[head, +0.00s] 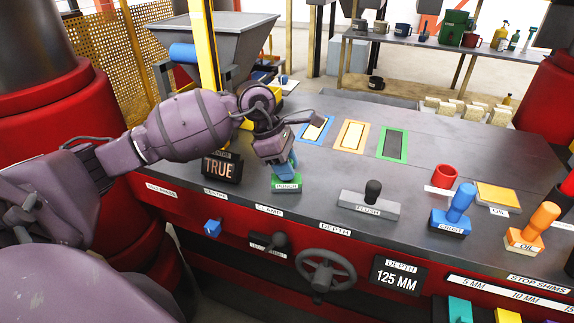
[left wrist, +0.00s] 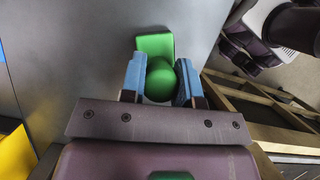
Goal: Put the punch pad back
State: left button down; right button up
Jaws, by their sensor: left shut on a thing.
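In the left wrist view the fingers are shut on both sides of the pad's round green knob (left wrist: 160,80). The green base (left wrist: 155,44) shows beyond the knob. The lower part of the pad is partly hidden by the gripper, and I cannot tell whether it touches the surface. My right gripper is not in view.
A "TRUE" display (head: 220,168) stands just left of the pad. The "FLUSH" handle (head: 371,195), blue stamp (head: 454,209) and orange stamp (head: 533,227) stand to the right. Three framed slots lie behind, including a green-edged one (head: 393,144). The console between is clear.

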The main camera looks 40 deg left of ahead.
pick_arm(q)
jog(key=c, duration=0.8)
grip_release()
jog(key=shift+c, duration=0.2)
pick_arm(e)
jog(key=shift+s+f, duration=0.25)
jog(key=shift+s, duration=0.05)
pick_arm(q)
jog(key=shift+r, duration=0.25)
jog(key=v, duration=1.1)
jog(key=shift+a+r, duration=0.2)
jog(key=shift+r, duration=0.15)
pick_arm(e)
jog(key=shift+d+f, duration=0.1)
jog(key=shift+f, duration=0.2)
pick_arm(q)
jog(key=shift+s, duration=0.1)
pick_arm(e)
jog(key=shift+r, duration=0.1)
